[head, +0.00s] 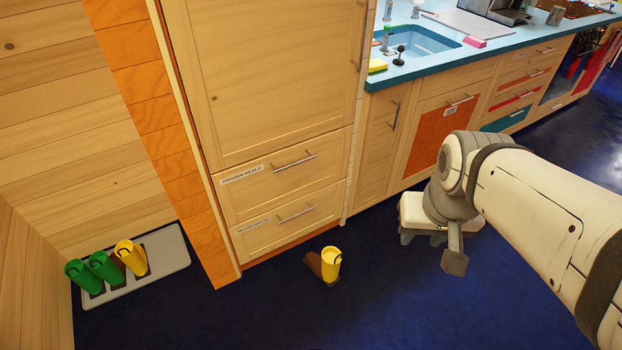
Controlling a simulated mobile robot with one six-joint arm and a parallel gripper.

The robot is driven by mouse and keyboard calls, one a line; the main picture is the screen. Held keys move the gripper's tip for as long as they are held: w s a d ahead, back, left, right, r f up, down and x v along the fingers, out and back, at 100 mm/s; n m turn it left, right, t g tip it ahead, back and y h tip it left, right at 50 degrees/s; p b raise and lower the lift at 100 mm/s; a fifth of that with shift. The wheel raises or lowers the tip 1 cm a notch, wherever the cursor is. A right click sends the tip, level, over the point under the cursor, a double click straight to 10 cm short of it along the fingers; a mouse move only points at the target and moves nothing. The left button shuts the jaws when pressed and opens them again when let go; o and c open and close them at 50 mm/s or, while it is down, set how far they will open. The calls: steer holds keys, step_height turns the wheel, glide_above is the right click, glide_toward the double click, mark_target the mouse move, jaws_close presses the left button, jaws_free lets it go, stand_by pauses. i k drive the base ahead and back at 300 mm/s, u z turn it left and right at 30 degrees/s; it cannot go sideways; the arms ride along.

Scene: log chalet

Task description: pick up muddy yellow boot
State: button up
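A yellow boot (331,261) stands alone on the dark blue floor in front of the wooden drawers. Its lower foot part is brown, like mud. Another yellow boot (131,257) stands on a grey tray (174,249) at the left, beside two green boots (104,267); its foot also looks dark brown. My arm reaches in from the right, and my gripper (430,240) hangs at its end, to the right of the lone boot and apart from it. The finger gap does not show clearly, and I see nothing held.
Wooden drawers (275,219) and an orange wall edge stand behind the boot. A blue counter (450,53) with a sink (421,41) runs along the back right. The floor around the lone boot is clear.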

mark_target(325, 267)
steer(key=i, duration=1)
steer(key=u, duration=0.05)
